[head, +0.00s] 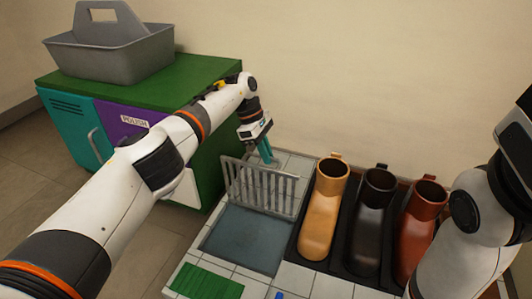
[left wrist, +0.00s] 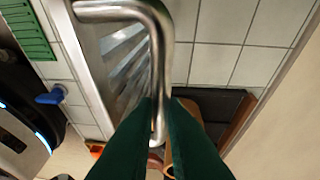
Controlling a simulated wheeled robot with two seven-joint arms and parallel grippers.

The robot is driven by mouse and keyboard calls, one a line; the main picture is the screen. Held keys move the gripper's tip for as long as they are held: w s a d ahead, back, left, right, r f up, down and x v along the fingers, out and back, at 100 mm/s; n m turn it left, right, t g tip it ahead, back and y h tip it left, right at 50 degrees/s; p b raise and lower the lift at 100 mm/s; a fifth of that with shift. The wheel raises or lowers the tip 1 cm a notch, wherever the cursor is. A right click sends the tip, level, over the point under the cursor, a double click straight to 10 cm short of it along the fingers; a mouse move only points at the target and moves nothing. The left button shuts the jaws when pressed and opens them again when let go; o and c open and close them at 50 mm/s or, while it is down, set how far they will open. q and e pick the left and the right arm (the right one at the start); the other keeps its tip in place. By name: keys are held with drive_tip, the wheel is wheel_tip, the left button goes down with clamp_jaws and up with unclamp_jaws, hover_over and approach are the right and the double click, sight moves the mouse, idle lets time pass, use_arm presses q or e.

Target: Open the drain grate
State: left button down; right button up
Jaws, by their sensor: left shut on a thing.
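The metal drain grate (head: 262,186) stands raised and steeply tilted at the back of the square drain opening (head: 243,240), which shows a dark blue-grey bottom. My left gripper (head: 270,162) is at the upper back side of the grate, its teal fingers pointing down. In the left wrist view its fingers (left wrist: 160,125) are shut on the bent steel handle (left wrist: 158,40) of the grate. The grate's slats (left wrist: 122,60) show beside the handle. My right arm is at the right of the head view; its gripper is out of sight.
Orange (head: 325,210), black (head: 371,215) and red-brown (head: 419,225) boot-shaped holders stand close right of the drain. A green slatted piece (head: 207,282) lies in front. A green-topped cabinet (head: 190,85) with a grey caddy (head: 112,45) stands at back left. The wall is close behind.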

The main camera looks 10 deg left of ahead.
use_arm(q)
drive_tip(key=shift+s+a+f, duration=0.15)
drive_tip(key=shift+f, duration=0.3)
drive_tip(key=c, duration=1.5)
unclamp_jaws()
drive_tip(key=shift+f, duration=0.1)
drive_tip(key=shift+r, duration=0.45)
drive_tip(key=p+v, duration=0.3)
drive_tip(key=v, duration=0.2)
drive_tip(key=shift+r, duration=0.15)
drive_tip(key=shift+w+a+r, duration=0.15)
drive_tip(key=shift+w+r, duration=0.05)
drive_tip(key=shift+r, duration=0.05)
drive_tip(key=shift+a+r, duration=0.25)
drive_tip(key=shift+r, duration=0.2)
